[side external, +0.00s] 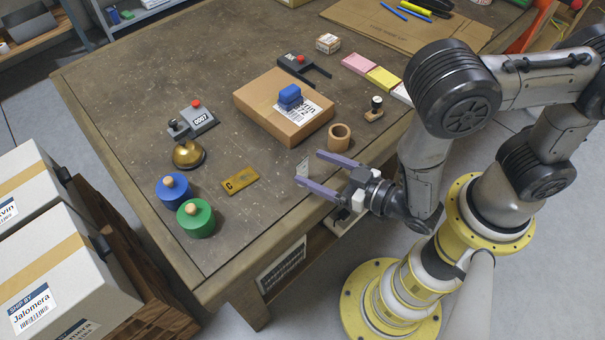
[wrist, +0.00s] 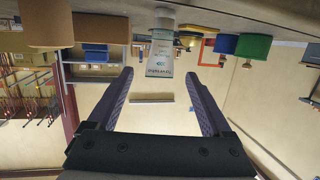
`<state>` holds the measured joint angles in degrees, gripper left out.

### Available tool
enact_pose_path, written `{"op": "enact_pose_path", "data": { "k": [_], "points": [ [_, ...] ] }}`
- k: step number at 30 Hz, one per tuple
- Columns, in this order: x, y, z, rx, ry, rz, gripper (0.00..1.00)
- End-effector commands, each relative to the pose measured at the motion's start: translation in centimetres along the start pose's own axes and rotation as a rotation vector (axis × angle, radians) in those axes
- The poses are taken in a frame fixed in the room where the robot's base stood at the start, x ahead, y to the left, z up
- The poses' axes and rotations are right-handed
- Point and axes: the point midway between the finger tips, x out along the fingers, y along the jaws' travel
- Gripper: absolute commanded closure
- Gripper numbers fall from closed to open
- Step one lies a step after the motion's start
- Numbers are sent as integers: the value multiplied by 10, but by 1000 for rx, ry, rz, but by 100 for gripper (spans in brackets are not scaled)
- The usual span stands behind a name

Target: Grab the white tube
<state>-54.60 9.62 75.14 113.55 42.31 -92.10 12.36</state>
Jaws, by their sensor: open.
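The white tube (wrist: 161,58) shows in the wrist view, with dark lettering on its pale body and a white cap against the table surface; that view is upside down. In the side external view the tube (side external: 302,168) is a small pale shape near the table's right front edge, just at my fingertips. My gripper (side external: 311,168) is open, its two purple fingers level and pointing left. In the wrist view the tube appears between the fingertips of my gripper (wrist: 159,75). I cannot tell whether the fingers touch it.
A brown cardboard box (side external: 260,104) with a blue block (side external: 290,96) lies beyond the gripper, and a tan ring (side external: 339,138) stands close to it. A brass plate (side external: 240,181), a blue pot (side external: 173,192) and a green pot (side external: 195,218) are to the left. Bare tabletop lies between.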

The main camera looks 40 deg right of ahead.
Motion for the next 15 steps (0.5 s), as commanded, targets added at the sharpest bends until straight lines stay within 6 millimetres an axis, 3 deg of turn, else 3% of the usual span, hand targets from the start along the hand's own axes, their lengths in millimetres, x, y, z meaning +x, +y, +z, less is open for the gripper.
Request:
{"op": "enact_pose_path", "data": {
  "k": [8, 15],
  "points": [
    [24, 1, -1, 2, 0, 4, 16],
    [59, 1, -1, 3, 0, 5, 16]
  ]
}}
